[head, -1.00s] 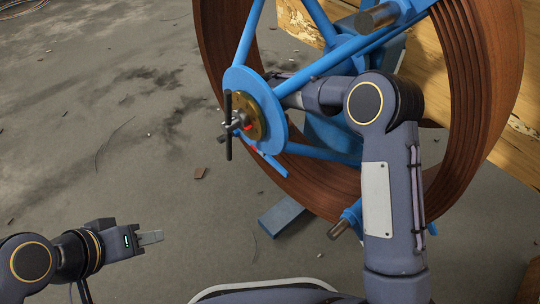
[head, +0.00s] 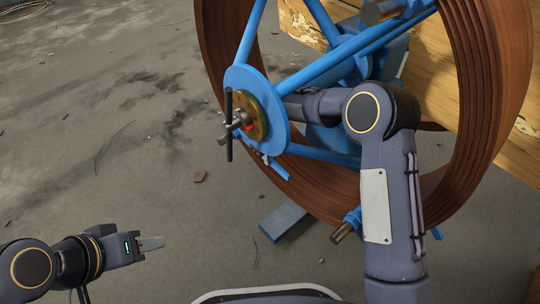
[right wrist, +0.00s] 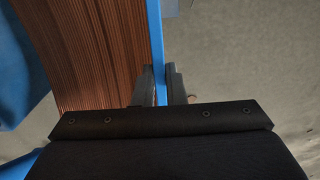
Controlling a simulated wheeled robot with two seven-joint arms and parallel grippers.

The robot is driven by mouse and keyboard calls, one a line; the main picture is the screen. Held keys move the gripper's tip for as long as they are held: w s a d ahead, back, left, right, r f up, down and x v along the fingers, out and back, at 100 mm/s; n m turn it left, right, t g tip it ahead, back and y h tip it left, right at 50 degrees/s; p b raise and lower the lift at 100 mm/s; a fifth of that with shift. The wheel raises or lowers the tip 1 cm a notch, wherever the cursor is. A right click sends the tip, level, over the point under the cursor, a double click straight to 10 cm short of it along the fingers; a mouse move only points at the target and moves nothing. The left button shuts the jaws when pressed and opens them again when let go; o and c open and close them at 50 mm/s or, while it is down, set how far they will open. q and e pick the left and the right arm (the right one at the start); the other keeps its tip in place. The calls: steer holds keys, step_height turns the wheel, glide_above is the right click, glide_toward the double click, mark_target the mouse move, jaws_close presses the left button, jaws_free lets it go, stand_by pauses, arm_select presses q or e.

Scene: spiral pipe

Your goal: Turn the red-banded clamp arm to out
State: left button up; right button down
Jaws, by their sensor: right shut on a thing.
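A blue hub disc (head: 274,122) with a brass plate and a black T-handle (head: 229,125) sits at the front of the coil holder. A small red mark (head: 250,128) shows at the hub's centre. A short blue bar (head: 277,170) sticks out below the disc. I cannot make out a red band on any arm. In the right wrist view my right gripper (right wrist: 160,78) is shut on a narrow blue bar (right wrist: 156,35). In the head view this gripper is hidden behind the disc. My left gripper (head: 151,243) is away at the lower left, empty, seen edge-on.
A big brown pipe coil (head: 478,120) surrounds the blue spokes (head: 325,62) and fills the right side. A wooden board (head: 455,80) stands behind it. A blue foot (head: 283,220) rests on the floor. The concrete floor at left is mostly clear.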

steer(key=shift+f, duration=0.3)
step_height(320, 180, down, 4)
steer(key=shift+t+y+b, duration=0.9)
steer(key=shift+t+b, duration=0.15)
steer(key=shift+t, duration=0.15)
steer(key=shift+w+a+f+t+y, duration=0.1)
steer(key=shift+f+t+y, duration=0.05)
steer(key=shift+f+t, duration=0.15)
steer(key=shift+w+a+f+t+y, duration=0.1)
steer(key=shift+f+t+y, duration=0.1)
steer(key=shift+f, duration=0.2)
steer(key=c, duration=1.5)
jaws_free()
steer(key=shift+r, duration=0.15)
